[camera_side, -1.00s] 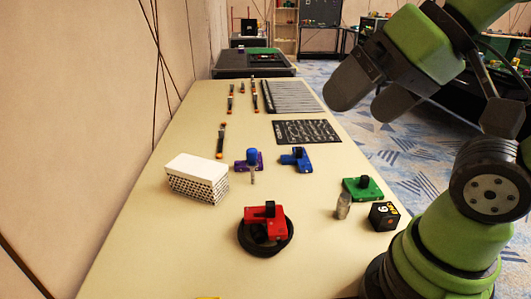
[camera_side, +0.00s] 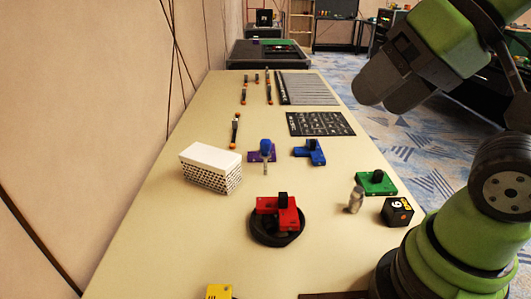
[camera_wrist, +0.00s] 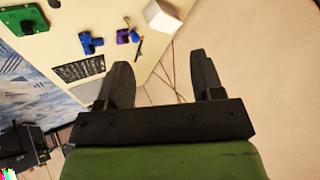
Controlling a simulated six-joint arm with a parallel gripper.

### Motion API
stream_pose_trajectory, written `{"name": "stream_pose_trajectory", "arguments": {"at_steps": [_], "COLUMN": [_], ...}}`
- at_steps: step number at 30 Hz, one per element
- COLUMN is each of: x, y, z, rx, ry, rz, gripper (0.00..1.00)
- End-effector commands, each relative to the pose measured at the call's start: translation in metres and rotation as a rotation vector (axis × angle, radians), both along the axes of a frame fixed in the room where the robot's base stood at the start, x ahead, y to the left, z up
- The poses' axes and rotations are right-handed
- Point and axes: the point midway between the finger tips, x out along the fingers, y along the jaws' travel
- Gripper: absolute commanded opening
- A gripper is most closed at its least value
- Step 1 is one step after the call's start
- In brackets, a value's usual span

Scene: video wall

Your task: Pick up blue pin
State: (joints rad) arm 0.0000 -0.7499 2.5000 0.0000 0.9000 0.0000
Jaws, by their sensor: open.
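A blue pin with a rounded blue top (camera_side: 265,147) stands upright at a purple block (camera_side: 254,157) near the middle of the table in the side view. In the wrist view a small blue shape, likely this pin (camera_wrist: 135,37), shows beside the purple block (camera_wrist: 122,36). A separate blue block with a dark knob (camera_side: 308,153) lies to its right; it also shows in the wrist view (camera_wrist: 90,43). My gripper (camera_side: 382,100) is raised at the upper right in the side view, well away from the pin. Its fingers (camera_wrist: 160,66) are apart with nothing between them.
On the table (camera_side: 150,235) are a white perforated box (camera_side: 210,168) left of the pin, a red block (camera_side: 276,211) on a black coil, a green block (camera_side: 376,184), a small bottle (camera_side: 356,200), a black cube (camera_side: 397,212) and a yellow block (camera_side: 219,292). A wall borders the left.

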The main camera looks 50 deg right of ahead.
Motion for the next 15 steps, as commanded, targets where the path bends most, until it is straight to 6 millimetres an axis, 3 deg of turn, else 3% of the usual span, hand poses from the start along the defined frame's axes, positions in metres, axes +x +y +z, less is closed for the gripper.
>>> {"name": "stream_pose_trajectory", "arguments": {"at_steps": [10, 15], "x": [0.005, 0.039], "y": [-0.001, -0.012], "z": [0.002, 0.006], "rx": [-0.002, -0.019], "ry": [0.011, 0.087], "rz": [-0.012, -0.096], "gripper": [0.59, 0.59]}}
